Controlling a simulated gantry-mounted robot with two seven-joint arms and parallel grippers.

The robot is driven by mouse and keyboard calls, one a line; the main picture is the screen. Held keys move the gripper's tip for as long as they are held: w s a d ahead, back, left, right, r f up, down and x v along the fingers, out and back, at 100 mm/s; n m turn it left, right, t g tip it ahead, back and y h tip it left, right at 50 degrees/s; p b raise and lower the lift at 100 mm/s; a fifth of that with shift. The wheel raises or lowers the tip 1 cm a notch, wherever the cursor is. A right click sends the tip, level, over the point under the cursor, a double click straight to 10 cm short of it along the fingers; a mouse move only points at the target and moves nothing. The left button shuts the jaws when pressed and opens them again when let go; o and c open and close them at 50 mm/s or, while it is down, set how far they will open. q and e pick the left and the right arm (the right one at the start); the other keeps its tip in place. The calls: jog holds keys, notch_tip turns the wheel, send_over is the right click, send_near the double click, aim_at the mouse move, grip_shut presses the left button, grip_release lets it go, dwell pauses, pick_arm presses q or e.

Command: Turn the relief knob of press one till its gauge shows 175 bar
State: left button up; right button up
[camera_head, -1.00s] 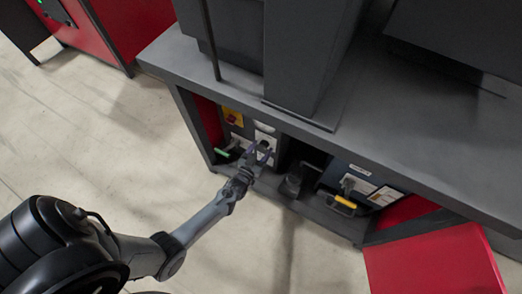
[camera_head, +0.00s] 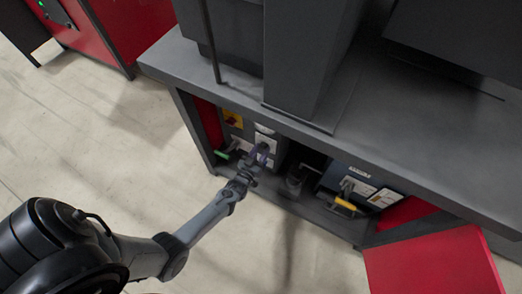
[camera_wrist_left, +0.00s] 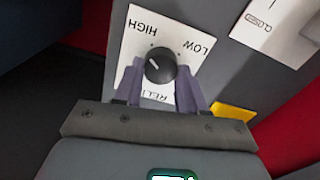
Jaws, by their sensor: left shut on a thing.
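The relief knob (camera_wrist_left: 160,67) is dark and round, on a white plate (camera_wrist_left: 131,47) marked HIGH, LOW and RELIEF in part. A short white line on the knob points to the upper left in the left wrist view. My left gripper (camera_head: 262,155) reaches into the open bay under the press table. Its two purple fingers (camera_wrist_left: 161,92) are shut on the knob, one on each side. A pale round face (camera_head: 265,128), perhaps the gauge, sits just under the table edge; its reading cannot be made out. My right gripper is not in view.
The grey table edge (camera_head: 330,150) overhangs the bay. A yellow plate with a red switch (camera_head: 232,119) and a green-ended lever (camera_head: 222,154) are to the left. A yellow handle (camera_head: 345,204) is to the right. A red panel (camera_head: 435,262) stands out at lower right.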

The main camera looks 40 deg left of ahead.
pick_arm(q)
jog(key=n, duration=0.3)
jog(key=o, duration=1.1)
jog(key=shift+c, duration=0.2)
jog(key=shift+s+p, duration=0.4)
jog(key=shift+p, duration=0.15)
jog(key=p+v, duration=0.4)
jog(key=v, duration=0.6)
